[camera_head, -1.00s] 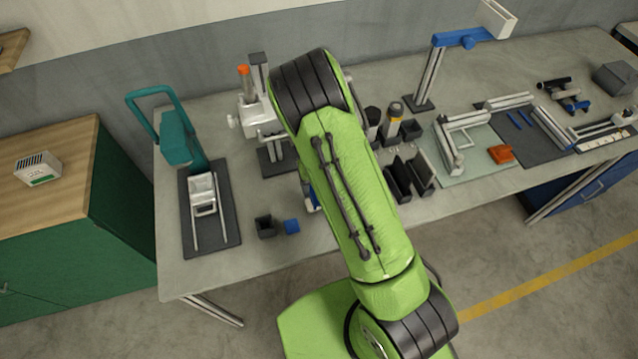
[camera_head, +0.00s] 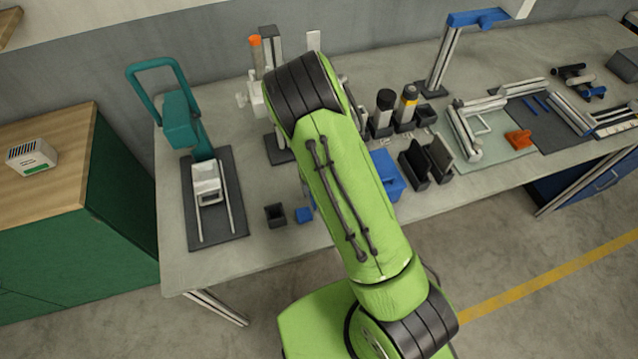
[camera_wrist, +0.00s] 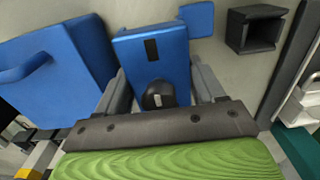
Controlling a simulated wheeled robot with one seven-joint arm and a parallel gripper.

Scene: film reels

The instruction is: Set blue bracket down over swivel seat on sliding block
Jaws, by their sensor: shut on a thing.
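The blue bracket (camera_wrist: 173,58), a flat blue block with a dark slot, is held between the fingers of my gripper (camera_wrist: 160,82) in the wrist view. My gripper is shut on it, above the grey table. In the head view my own arm hides the gripper and nearly all of the bracket. The white sliding block (camera_head: 207,180) sits on rails over a dark base plate under the teal machine (camera_head: 181,120), left of my arm. Part of this fixture shows at the right edge of the wrist view. I cannot clearly make out the swivel seat.
A white stand rises behind.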

